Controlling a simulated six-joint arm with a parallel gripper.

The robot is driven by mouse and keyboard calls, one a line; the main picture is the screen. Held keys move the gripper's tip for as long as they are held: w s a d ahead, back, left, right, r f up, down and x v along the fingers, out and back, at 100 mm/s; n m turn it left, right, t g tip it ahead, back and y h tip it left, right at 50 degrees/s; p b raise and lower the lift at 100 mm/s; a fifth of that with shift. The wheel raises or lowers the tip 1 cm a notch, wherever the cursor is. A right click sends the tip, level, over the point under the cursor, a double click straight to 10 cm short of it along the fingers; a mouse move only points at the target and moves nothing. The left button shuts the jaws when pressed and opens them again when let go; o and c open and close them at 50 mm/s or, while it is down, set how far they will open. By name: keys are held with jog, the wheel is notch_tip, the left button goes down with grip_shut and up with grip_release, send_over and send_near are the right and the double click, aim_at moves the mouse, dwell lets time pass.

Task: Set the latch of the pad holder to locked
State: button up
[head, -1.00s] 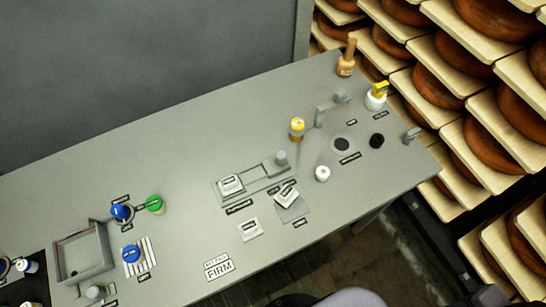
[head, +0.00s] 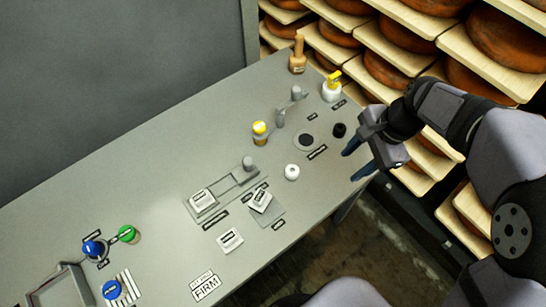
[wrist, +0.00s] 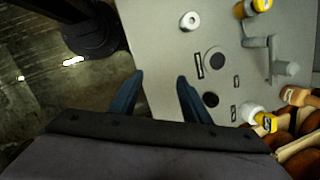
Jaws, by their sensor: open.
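My gripper (head: 355,160) is open and empty, with its blue fingers over the right end of the grey bench. The open fingers also show in the wrist view (wrist: 160,76), apart, with bare bench between their tips. A grey fixture (head: 225,193) with a recessed track lies mid-bench, left of my gripper. It carries a pale labelled block (head: 201,201) and a grey upright knob (head: 249,163). Another grey fixture with a raised arm (head: 280,117) stands farther back; it also shows in the wrist view (wrist: 258,42). The labels are too small to read, so I cannot tell which is the pad holder or its latch state.
A white ring (head: 292,172), black knob (head: 339,130), yellow-topped piece (head: 260,133) and yellow-handled white piece (head: 332,86) stand nearby. A brown bottle-like piece (head: 298,55) is at the back. Shelves of cheese wheels (head: 440,60) rise behind the bench's right end.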

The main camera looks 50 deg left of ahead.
jog(key=s+a+m+g, duration=0.1)
jog(key=s+a, duration=0.6)
jog(key=a, duration=0.4)
jog(key=m+g, duration=0.1)
send_over(249, 160)
jog(key=w+d, duration=0.1)
jog(key=w, duration=0.1)
jog(key=shift+d+p+x, duration=0.15)
jog(key=shift+p+x, duration=0.35)
jog(key=shift+x, duration=1.5)
jog(key=shift+d+p+x, duration=0.1)
jog(key=shift+p+x, duration=0.4)
jog(key=shift+x, duration=1.5)
jog(key=shift+w+f, duration=0.15)
jog(key=shift+w, duration=0.05)
